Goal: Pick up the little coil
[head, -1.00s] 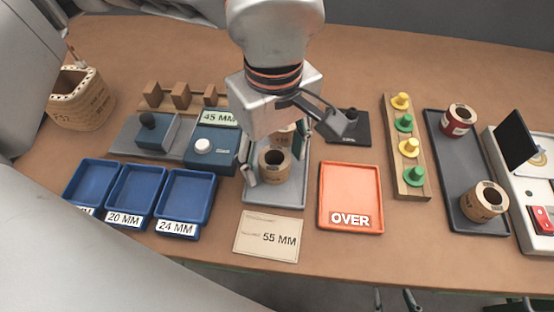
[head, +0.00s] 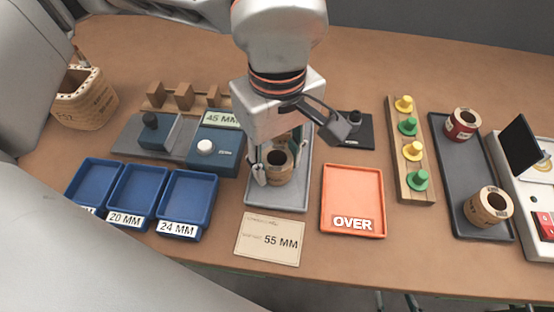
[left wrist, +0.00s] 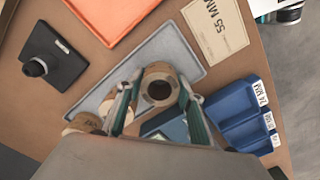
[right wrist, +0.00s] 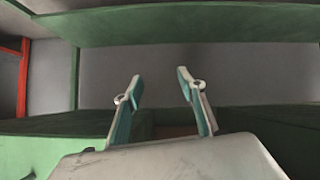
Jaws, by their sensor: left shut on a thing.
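The little coil (head: 279,176), a tan ring with a dark hole, stands upright on a grey tray (head: 278,199). My left gripper (head: 276,171) comes down over it from above and is shut on it, one finger on each side. In the left wrist view the coil (left wrist: 161,72) sits between the two fingers (left wrist: 160,96). Other tan coils (left wrist: 85,122) are behind it on the tray, partly hidden by the gripper. My right gripper (right wrist: 161,90) shows only in the right wrist view, open and empty, facing green and grey surfaces.
Blue trays (head: 186,203) stand to the left, with a blue measuring device (head: 216,150) behind them. An orange OVER tray (head: 352,196) is to the right. A 55 MM card (head: 270,241) lies in front. Further right are a peg board (head: 411,160) and a dark tray (head: 460,180) with two coils.

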